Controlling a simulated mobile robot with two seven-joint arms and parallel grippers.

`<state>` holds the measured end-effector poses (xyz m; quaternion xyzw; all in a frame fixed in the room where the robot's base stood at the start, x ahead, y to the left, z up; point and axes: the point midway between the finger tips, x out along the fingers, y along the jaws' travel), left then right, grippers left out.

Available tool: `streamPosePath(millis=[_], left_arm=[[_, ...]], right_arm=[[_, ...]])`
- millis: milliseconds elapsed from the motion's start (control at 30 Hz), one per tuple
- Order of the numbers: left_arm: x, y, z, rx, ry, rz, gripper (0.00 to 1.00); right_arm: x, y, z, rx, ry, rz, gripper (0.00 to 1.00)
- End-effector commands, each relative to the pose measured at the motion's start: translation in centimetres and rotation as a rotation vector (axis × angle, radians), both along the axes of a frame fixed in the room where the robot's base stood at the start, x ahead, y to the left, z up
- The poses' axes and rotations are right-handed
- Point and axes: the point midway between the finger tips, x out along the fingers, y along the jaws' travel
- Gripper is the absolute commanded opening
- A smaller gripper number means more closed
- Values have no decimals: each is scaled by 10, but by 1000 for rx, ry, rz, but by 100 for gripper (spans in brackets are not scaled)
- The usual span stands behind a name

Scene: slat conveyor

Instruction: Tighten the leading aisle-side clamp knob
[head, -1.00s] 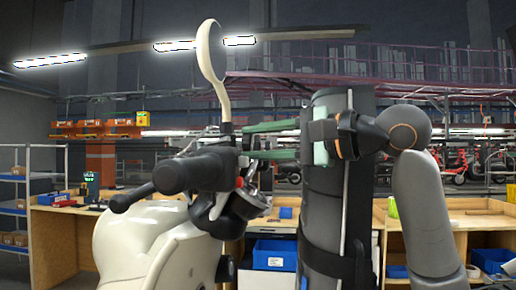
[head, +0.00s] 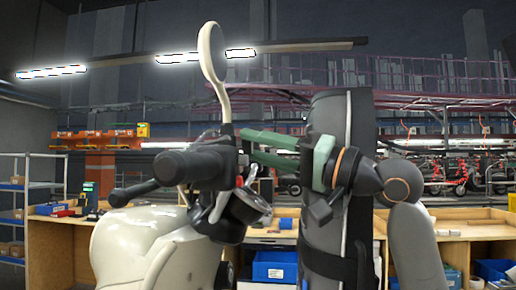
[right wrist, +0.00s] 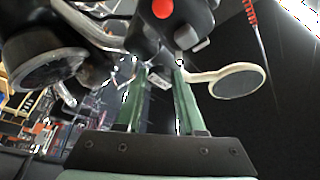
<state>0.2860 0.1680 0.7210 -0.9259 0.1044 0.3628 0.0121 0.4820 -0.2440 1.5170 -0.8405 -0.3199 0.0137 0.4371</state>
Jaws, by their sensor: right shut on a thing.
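A cream scooter (head: 150,245) stands at the left of the head view, with its black handlebar grip (head: 190,165) pointing toward me and a round mirror (head: 212,52) on a stalk above. My right gripper (head: 245,143) has green fingers and reaches in from the right to the mirror stalk's base. In the right wrist view the two fingers (right wrist: 160,72) stand a little apart beside the black switch housing (right wrist: 165,25) with a red button. They are shut on a small part, apparently the clamp knob, which is mostly hidden. My left gripper is not in view.
A dark upright column (head: 335,170) with a black strap stands just behind my right gripper. Wooden benches with blue bins (head: 275,268) stand behind. The mirror (right wrist: 238,80) is near the fingers.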

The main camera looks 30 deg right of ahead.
Motion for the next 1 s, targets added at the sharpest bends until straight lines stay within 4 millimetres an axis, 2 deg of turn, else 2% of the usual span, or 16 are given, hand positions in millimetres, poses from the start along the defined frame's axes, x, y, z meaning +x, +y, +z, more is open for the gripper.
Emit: streamPosePath(millis=[300, 800, 833, 933, 1000], left_arm=[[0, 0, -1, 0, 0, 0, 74], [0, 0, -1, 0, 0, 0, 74], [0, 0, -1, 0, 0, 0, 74], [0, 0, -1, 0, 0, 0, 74], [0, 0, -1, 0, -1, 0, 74]], right_arm=[[1, 0, -1, -66, -81, 2, 0], [1, 0, -2, -78, -93, 2, 0], [1, 0, -2, -78, -94, 1, 40], [1, 0, -2, -78, -94, 1, 50], [1, 0, -1, -78, -94, 1, 50]])
